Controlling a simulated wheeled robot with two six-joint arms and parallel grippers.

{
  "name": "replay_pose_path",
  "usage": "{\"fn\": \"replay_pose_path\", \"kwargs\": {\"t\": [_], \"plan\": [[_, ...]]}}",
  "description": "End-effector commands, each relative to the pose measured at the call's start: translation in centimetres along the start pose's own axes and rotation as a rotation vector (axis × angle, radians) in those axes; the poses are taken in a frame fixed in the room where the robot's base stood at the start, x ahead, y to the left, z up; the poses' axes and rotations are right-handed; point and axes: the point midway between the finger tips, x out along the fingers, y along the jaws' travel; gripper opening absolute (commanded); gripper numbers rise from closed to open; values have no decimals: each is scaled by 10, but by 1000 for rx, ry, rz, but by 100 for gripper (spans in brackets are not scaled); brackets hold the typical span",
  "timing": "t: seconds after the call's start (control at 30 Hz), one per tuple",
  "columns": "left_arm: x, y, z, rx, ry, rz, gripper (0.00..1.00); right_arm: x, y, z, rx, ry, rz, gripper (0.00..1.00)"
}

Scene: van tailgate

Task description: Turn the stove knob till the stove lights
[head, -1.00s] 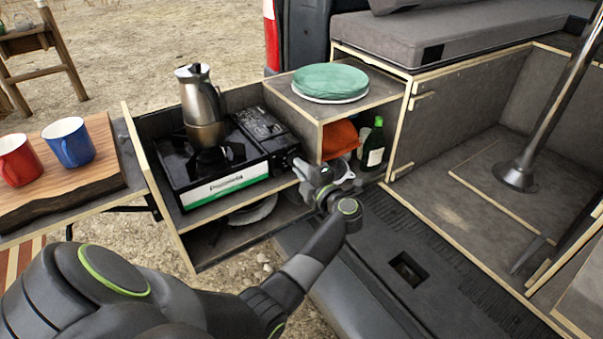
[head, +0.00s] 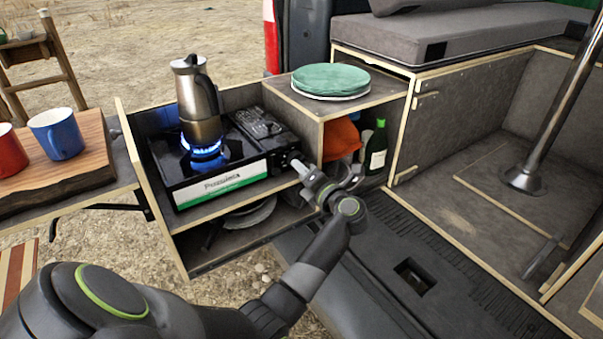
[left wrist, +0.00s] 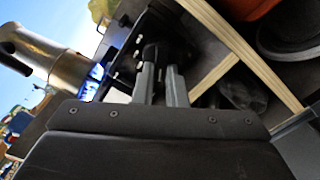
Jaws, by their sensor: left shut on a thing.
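The black camping stove (head: 222,176) sits in the pull-out drawer, and a ring of blue flame (head: 203,150) burns on its burner. A steel moka pot (head: 200,108) stands upright over the flame. My left gripper (head: 300,166) is at the stove's right front end, shut on the stove knob (head: 295,160), which its fingers partly hide. In the left wrist view the two fingers (left wrist: 160,68) close on the dark knob (left wrist: 157,50), with the blue flame (left wrist: 96,72) beside the pot (left wrist: 55,62). My right gripper is not in view.
A green plate stack (head: 330,80) stands on the box right of the stove. A green bottle (head: 376,146) and an orange cloth (head: 341,138) sit below it. Blue (head: 57,134) and red (head: 10,152) mugs stand on a wooden board at left.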

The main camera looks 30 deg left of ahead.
Motion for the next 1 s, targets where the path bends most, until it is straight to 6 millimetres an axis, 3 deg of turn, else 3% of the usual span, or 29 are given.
{"fn": "replay_pose_path", "kwargs": {"t": [0.5, 0.53, 0.7, 1.0], "plan": [[0, -1, -1, -17, 2, -2, 0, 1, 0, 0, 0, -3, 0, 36], [0, -1, -1, -17, 2, -2, 14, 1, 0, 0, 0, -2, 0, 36], [0, -1, -1, -17, 1, -2, 34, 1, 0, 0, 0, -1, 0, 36], [-1, -1, 0, -18, 1, -1, 34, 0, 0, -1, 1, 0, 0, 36]]}}
